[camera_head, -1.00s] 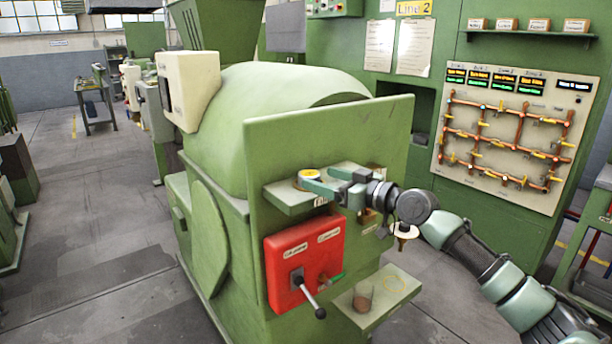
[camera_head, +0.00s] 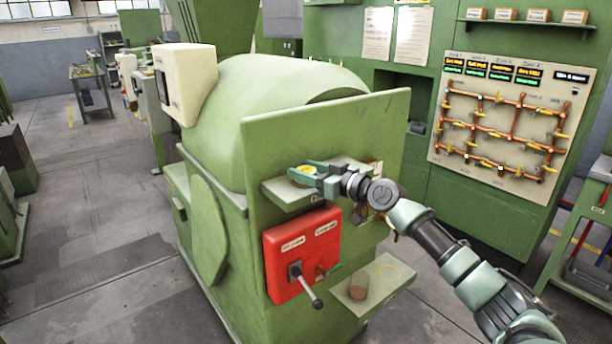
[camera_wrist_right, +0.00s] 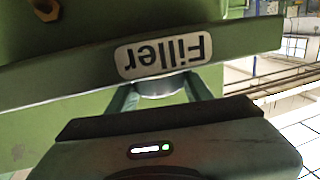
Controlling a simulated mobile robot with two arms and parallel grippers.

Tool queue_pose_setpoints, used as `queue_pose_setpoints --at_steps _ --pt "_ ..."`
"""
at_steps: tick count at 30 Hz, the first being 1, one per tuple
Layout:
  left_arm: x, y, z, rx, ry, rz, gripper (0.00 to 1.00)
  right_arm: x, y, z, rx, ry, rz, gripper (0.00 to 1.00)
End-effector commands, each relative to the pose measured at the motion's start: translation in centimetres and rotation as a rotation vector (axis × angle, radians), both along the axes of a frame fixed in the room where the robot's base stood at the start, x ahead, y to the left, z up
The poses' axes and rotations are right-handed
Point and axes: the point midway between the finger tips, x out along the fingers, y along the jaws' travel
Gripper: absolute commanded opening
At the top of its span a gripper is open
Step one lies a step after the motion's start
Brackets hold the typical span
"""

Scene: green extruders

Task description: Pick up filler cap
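In the right wrist view the fingers (camera_wrist_right: 163,92) stand on either side of a pale round part of the cap (camera_wrist_right: 165,87), below an upside-down "Filler" label (camera_wrist_right: 163,54). Whether they touch the cap I cannot tell. My left gripper is not in view.
A red box (camera_head: 301,252) with a lever (camera_head: 306,285) is mounted below the shelf. A lower green shelf (camera_head: 372,302) holds a brown cylinder (camera_head: 358,286). The tall green front plate (camera_head: 330,130) stands right behind the upper shelf. A pipe panel (camera_head: 505,130) is at the right.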

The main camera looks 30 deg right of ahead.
Motion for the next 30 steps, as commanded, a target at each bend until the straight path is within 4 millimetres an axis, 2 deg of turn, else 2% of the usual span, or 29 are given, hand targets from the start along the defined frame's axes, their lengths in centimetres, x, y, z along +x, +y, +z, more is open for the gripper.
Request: queue_pose_setpoints --at_steps 10,16,20,27,30 --pt "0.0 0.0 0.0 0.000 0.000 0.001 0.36 0.0 0.0 0.3 0.001 -0.002 0.000 0.04" --pt "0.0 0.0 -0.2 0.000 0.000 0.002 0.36 0.0 0.0 2.1 -0.003 -0.005 0.001 0.04" --pt "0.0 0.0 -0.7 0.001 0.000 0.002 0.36 0.0 0.0 4.7 -0.004 -0.009 0.000 0.04" --pt "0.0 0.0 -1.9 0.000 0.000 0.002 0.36 -0.1 0.0 12.1 -0.001 -0.012 -0.001 0.04" --pt "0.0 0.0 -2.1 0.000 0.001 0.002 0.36 0.0 0.0 14.7 0.001 -0.010 -0.001 0.04"
